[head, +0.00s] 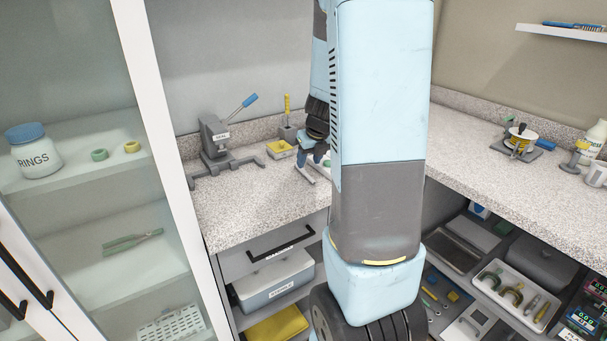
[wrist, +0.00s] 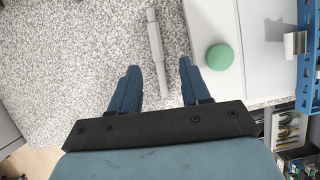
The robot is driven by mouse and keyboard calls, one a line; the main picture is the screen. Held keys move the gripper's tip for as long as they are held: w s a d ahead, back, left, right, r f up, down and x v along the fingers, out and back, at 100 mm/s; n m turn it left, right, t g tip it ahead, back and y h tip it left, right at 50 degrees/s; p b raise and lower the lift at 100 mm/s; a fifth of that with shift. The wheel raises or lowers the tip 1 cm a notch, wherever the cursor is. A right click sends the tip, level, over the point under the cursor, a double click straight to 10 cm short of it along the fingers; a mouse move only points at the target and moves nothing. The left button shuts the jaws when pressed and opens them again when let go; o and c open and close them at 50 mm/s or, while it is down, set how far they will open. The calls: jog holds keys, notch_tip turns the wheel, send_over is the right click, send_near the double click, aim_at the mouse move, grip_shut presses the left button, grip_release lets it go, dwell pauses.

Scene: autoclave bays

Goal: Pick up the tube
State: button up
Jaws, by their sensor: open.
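In the wrist view a slim grey tube (wrist: 153,32) with a thicker middle part lies on the speckled counter (wrist: 70,60). My gripper (wrist: 159,67) is open, with one blue finger on each side of the tube's lower part. I see a gap between the tube and each finger, and nothing is held. How high the fingers are above the counter is hard to tell.
A green round thing (wrist: 219,57) sits on a white surface right of the right finger. A blue rack (wrist: 305,60) is further right.

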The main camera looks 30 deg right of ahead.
aim_at(304, 171)
jog(key=shift+x, duration=2.35)
jog(key=shift+w+a, duration=0.15)
jog(key=shift+w, duration=0.05)
jog(key=shift+c, duration=0.4)
grip_shut()
